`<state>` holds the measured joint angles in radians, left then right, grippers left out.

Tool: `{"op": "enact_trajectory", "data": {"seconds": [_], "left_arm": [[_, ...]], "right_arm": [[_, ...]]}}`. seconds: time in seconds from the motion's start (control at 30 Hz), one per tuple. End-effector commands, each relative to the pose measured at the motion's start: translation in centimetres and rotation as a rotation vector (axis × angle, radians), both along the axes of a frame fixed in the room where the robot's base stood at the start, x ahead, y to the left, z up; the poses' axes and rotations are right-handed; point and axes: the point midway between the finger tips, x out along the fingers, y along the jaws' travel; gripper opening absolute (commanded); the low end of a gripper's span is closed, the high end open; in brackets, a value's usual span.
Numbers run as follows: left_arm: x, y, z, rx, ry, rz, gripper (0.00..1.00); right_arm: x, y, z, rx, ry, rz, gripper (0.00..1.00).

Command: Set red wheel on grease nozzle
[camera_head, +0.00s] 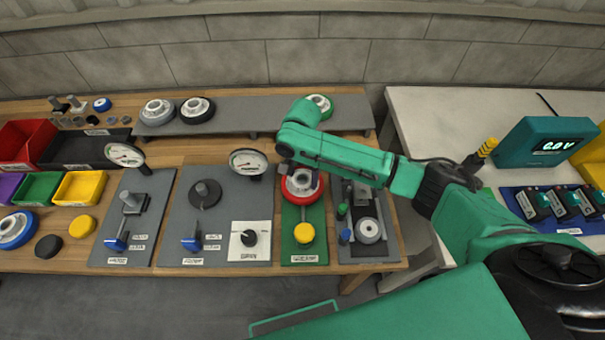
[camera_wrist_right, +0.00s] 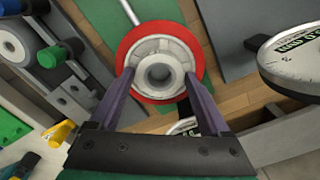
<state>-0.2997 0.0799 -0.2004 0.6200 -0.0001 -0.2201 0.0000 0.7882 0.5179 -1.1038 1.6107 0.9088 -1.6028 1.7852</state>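The red wheel (camera_head: 302,186), a red ring with a pale hub, is over the far part of the green plate (camera_head: 315,219). In the right wrist view the red wheel (camera_wrist_right: 142,99) faces the camera, and my right gripper (camera_wrist_right: 159,78) has its two fingers on opposite sides of the hub, closed on it. In the head view my right gripper (camera_head: 301,174) reaches down onto the wheel from above. The grease nozzle cannot be made out; the wheel and gripper cover that spot. I cannot tell whether the wheel rests on anything. My left gripper is not in view.
A yellow knob (camera_head: 304,232) stands on the near part of the green plate. A dial gauge (camera_head: 248,161) is close on the left, and a grey fixture with a small wheel (camera_head: 369,230) on the right. A raised grey shelf (camera_head: 245,118) with several wheels runs behind.

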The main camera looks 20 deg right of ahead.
Motion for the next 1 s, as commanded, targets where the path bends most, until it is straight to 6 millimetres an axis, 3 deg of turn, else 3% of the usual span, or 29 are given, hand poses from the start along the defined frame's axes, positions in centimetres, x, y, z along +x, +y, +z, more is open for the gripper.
{"op": "enact_trajectory", "data": {"seconds": [0.37, 0.47, 0.8, 1.0], "left_arm": [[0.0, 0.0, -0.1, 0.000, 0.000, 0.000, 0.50], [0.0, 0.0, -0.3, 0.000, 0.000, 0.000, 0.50], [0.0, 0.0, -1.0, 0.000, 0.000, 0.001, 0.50], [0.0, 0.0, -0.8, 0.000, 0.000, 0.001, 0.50]], "right_arm": [[0.0, 0.1, 0.8, 0.001, 0.000, 0.000, 1.00], [0.0, 0.0, 2.7, 0.002, -0.001, 0.000, 1.00], [0.0, 0.0, 12.5, 0.001, -0.004, 0.001, 1.00], [-0.1, 0.0, 14.6, -0.001, -0.001, 0.001, 1.00]]}}
